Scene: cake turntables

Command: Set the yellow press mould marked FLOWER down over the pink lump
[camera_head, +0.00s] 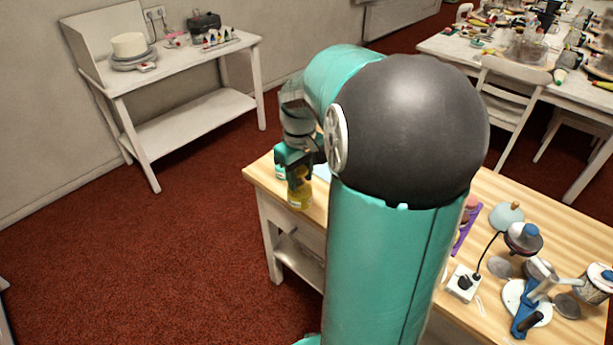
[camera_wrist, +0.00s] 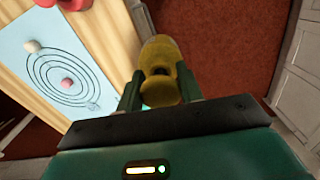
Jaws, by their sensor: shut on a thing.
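My gripper (camera_wrist: 158,92) is shut on a yellow mould (camera_wrist: 160,52), held between its two dark green fingers. The mould also shows in the head view (camera_head: 300,196), by the left edge of the wooden table; no marking on it is readable. In the wrist view a pink lump (camera_wrist: 67,83) lies inside the rings drawn on a pale blue mat (camera_wrist: 28,72). The mould is to the right of the lump and apart from it. In the head view my arm hides the lump and most of the mat.
A paler lump (camera_wrist: 31,46) sits on the mat near the rings, with red things (camera_wrist: 72,5) beyond. The wooden table (camera_head: 262,172) ends close to the mould, with red carpet (camera_head: 200,260) below. A white socket block (camera_head: 463,284) and tools crowd the table's right side.

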